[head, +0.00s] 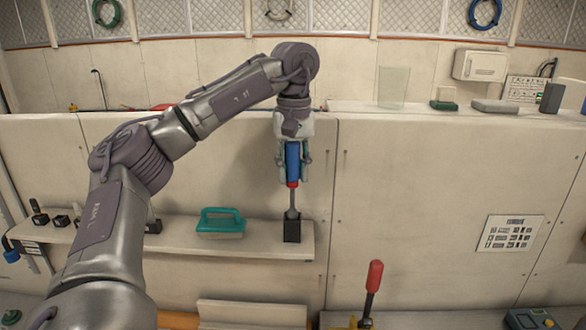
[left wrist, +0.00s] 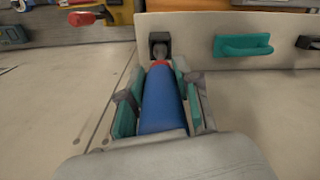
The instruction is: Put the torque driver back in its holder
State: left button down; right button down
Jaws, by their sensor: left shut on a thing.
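The torque driver (head: 292,162) has a blue handle, a red collar and a grey shaft. My left gripper (head: 292,178) is shut on its handle from above and holds it upright. The driver's lower end is at the top of the black holder (head: 292,231), at the right end of the shelf; I cannot tell how deep the tip sits. In the left wrist view the blue handle (left wrist: 163,103) lies between the teal finger pads, with the dark holder (left wrist: 160,45) beyond its tip. My right gripper is not in view.
A teal-handled tool (head: 220,222) lies on the shelf (head: 260,247) left of the holder. Small black holders (head: 61,220) stand further left. A red-handled tool (head: 373,277) stands upright at lower right.

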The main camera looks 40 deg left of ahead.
aim_at(293, 181)
pick_arm(q)
jog(key=shift+f+b, duration=1.05)
jog(key=shift+f, duration=0.9)
jog(key=c, duration=0.7)
grip_release()
notch_tip(293, 181, up, 12)
jog(key=shift+d, duration=0.1)
jog(key=shift+f, duration=0.1)
dwell(0.5)
